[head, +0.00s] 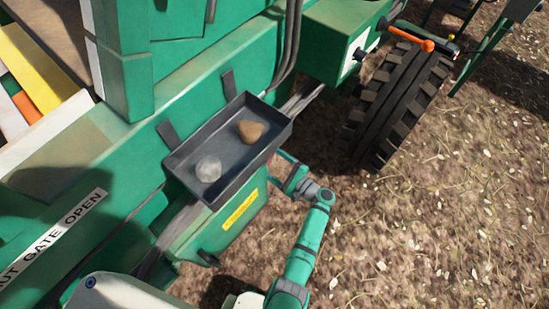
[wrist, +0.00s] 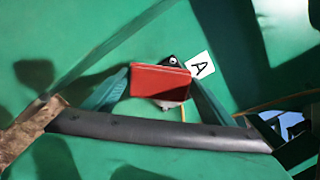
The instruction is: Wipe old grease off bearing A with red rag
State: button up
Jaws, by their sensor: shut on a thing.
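My gripper (wrist: 161,84) is shut on the red rag (wrist: 160,80), a flat folded block between its two teal fingers in the wrist view. Bearing A (wrist: 172,103) is mostly hidden behind the rag. Its grey lower edge and a dark upper corner with a bolt show, beside a white label "A" (wrist: 200,66) on the green panel. The rag overlaps the bearing in the picture; I cannot tell whether they touch. In the head view my arm reaches in beside the machine, and the gripper, rag and bearing are hidden.
A black bar (wrist: 160,134) crosses below the rag in the wrist view. In the head view a dark tray (head: 232,157) on the machine's side holds a grey lump (head: 209,169) and a brown lump (head: 251,131). A large tyre (head: 395,105) stands behind. Ground at the right is open.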

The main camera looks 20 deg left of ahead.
jog(key=shift+s+a, duration=0.2)
jog(key=shift+s, duration=0.05)
jog(key=v, duration=0.6)
jog(key=shift+w+d, duration=0.2)
jog(key=shift+d, duration=0.05)
jog(key=shift+d, duration=0.15)
dwell(0.3)
jog(key=v, duration=0.2)
jog(key=shift+s+d, duration=0.2)
jog(key=shift+d, duration=0.1)
jog(key=shift+a, duration=0.1)
dwell(0.4)
